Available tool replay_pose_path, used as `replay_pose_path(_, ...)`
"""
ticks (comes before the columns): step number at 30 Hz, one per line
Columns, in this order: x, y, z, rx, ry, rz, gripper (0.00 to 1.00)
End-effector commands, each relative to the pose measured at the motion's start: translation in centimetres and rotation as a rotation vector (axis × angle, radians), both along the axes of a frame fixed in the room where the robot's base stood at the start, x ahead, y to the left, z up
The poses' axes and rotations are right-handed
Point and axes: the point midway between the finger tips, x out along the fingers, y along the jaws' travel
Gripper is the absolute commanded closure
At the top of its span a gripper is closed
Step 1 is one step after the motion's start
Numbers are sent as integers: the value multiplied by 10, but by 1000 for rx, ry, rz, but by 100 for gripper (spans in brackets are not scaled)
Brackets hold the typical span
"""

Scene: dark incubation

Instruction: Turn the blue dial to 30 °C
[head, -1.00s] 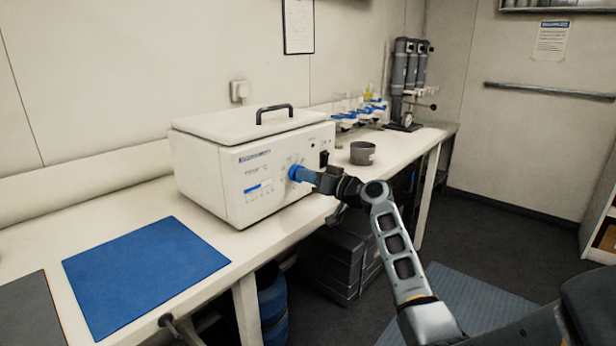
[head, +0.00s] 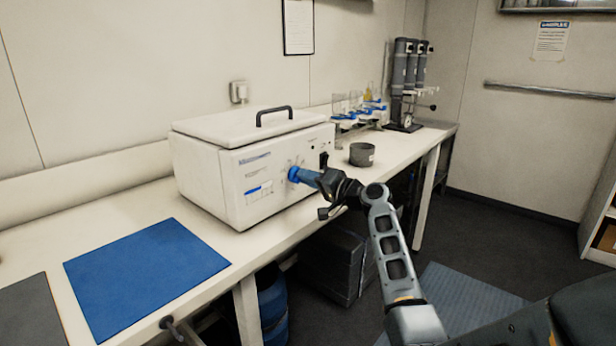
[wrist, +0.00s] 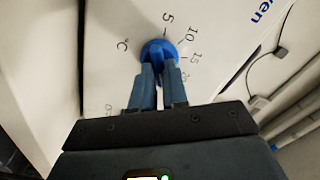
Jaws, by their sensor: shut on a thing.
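The blue dial (head: 293,173) is on the front of a white box-shaped incubator (head: 210,187) with a lid and a dark handle. My gripper (head: 301,175) reaches it from the right and is shut on it. In the wrist view the dial (wrist: 158,50) sits between the two blue fingertips of my gripper (wrist: 158,72). Printed marks 5, 10 and 15 and a °C sign show around it. Other marks are partly hidden by the fingers or too small to read. I cannot tell which value the dial points to.
A blue mat (head: 146,278) lies on the bench left of the incubator. A grey round pot (head: 362,154) stands to its right, with glassware with blue parts (head: 358,112) behind. Dark crates (head: 335,262) are under the bench.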

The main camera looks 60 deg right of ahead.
Motion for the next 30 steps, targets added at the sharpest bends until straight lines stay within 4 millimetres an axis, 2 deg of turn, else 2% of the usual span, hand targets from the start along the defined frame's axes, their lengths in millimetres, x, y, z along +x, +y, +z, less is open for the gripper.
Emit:
replay_pose_path(18, -1, -1, -1, 532, -126, -2, 100)
replay_pose_path(30, -1, -1, -3, 702, -167, -2, 100)
